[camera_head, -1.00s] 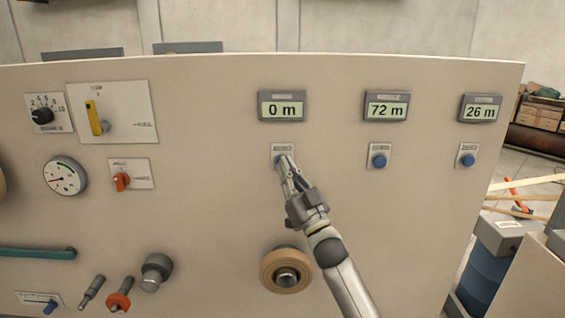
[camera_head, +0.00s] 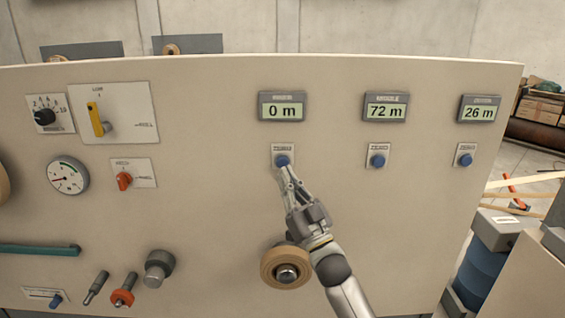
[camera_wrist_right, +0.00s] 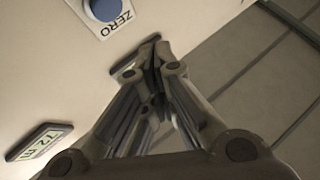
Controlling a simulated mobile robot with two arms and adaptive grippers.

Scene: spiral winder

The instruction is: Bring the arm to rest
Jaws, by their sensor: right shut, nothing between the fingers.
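My right gripper (camera_head: 287,173) is shut and empty. Its fingertips are just below the left blue zero button (camera_head: 281,160), under the display reading 0 m (camera_head: 282,107). The button's face is uncovered; I cannot tell how small the gap to the fingertips is. In the right wrist view the closed fingertips (camera_wrist_right: 152,48) are together, with a blue button marked ZERO (camera_wrist_right: 103,8) at the top and the 72 m display (camera_wrist_right: 40,143) at lower left. My left gripper is not in view.
Two more displays, 72 m (camera_head: 386,107) and 26 m (camera_head: 480,109), have blue buttons below. A tan roller (camera_head: 286,266) sticks out close to my right wrist. The panel between is bare.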

